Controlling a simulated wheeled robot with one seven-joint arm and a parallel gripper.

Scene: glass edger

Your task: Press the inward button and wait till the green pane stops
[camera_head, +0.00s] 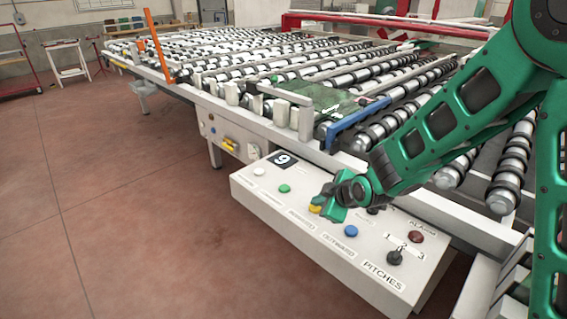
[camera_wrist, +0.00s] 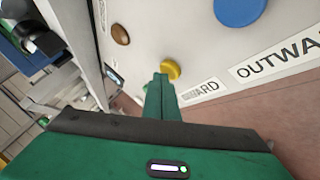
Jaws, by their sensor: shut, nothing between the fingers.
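The yellow button (camera_head: 314,209) sits on the sloped white control panel (camera_head: 262,212); it also shows in the wrist view (camera_wrist: 172,70). The label beside it is partly covered and reads "...ARD" in the wrist view. My gripper (camera_head: 328,203) is shut and empty, with its tip (camera_wrist: 160,80) right at the yellow button's edge in the picture. I cannot tell whether it touches. The green pane (camera_head: 328,103) is see-through and lies on the conveyor rollers behind the panel, by a blue bar (camera_head: 357,122).
The blue button (camera_head: 351,231) by the OUTWARD label, a green button (camera_head: 285,188), a white button (camera_head: 259,171), a dark red alarm button (camera_head: 416,237) and a black pitch selector (camera_head: 394,257) share the panel. Conveyor rails stand behind it.

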